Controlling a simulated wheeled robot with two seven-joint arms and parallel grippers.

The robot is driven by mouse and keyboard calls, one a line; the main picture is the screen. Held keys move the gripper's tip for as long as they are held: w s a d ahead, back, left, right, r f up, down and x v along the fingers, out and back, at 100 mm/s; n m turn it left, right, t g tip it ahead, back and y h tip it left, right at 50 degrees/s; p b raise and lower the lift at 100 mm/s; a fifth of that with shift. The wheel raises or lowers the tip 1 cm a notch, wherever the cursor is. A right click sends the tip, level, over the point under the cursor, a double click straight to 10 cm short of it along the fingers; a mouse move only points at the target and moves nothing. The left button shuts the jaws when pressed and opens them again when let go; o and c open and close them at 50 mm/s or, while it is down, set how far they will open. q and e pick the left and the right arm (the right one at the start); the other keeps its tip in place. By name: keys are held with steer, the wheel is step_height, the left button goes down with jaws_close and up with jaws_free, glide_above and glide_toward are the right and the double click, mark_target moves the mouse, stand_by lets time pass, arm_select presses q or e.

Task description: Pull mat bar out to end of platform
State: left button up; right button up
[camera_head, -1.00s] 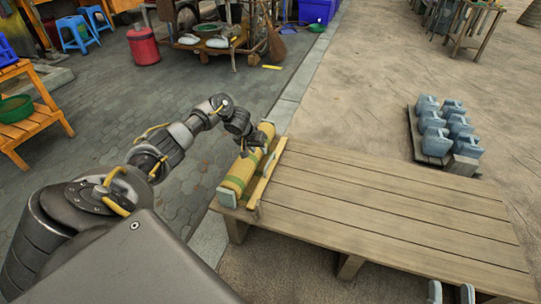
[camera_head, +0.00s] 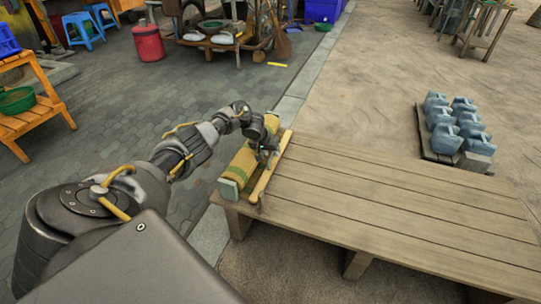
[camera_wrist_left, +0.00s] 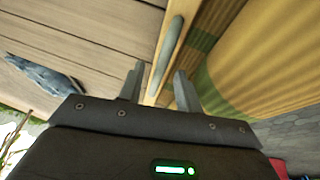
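The rolled mat (camera_head: 238,168), yellow with green bands, lies across the left end of the wooden platform (camera_head: 390,205). The mat bar (camera_head: 262,183), a light wooden strip, lies along the roll's right side. It also shows in the left wrist view (camera_wrist_left: 160,62), with a grey-green handle (camera_wrist_left: 171,45) on it. My left gripper (camera_head: 266,154) is over the bar, beside the roll. In the left wrist view its two fingers (camera_wrist_left: 158,88) are apart, with the bar showing between them; I see no firm grip. My right gripper is not in view.
Most of the platform top is bare. Several grey-blue blocks (camera_head: 458,122) stand on a low pallet beyond its far right. An orange wooden stand (camera_head: 35,100), blue stools (camera_head: 82,28) and a red bin (camera_head: 148,44) are at the left.

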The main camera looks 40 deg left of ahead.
arm_select(q)
steer(key=shift+c, duration=0.2)
jaws_close()
stand_by(0.3)
